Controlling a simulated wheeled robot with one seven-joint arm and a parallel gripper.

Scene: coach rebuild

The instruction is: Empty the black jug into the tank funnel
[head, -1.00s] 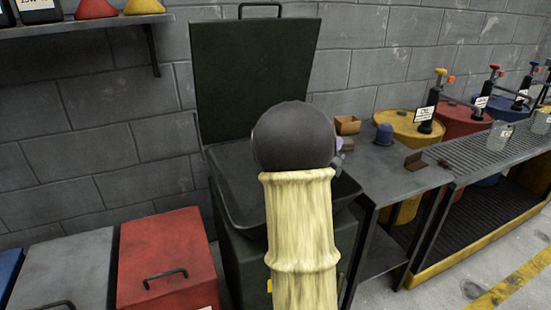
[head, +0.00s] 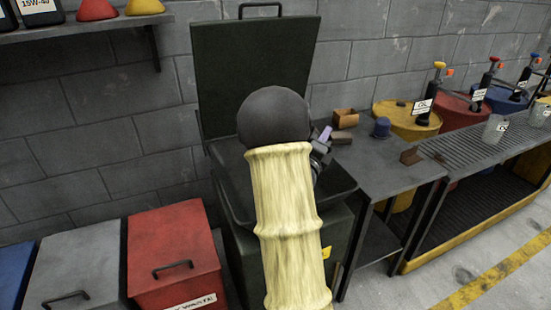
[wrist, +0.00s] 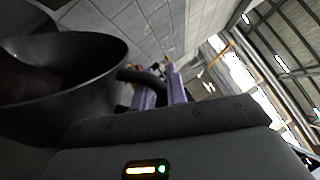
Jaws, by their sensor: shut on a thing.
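My gripper (wrist: 161,92) is shut on the handle of the black jug (wrist: 100,85), with a purple finger on each side of it. In the wrist view the jug's wide mouth shows at the left with a dark brownish inside. I cannot tell how much is in it or how far it tilts. In the head view my gripper (head: 321,145) shows only partly, and my arm hides the jug. Behind my arm stands a dark green tank (head: 240,248) with its lid (head: 255,65) raised. A black basin-like funnel (head: 228,175) fills its top, partly hidden by my arm.
Red (head: 175,250) and grey (head: 75,270) lidded bins stand left of the tank. A shelf (head: 85,27) with bottles and funnels hangs above them. A bench (head: 385,165) at the right holds a blue cap (head: 382,127) and small boxes; coloured drums stand beyond. The floor at right is clear.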

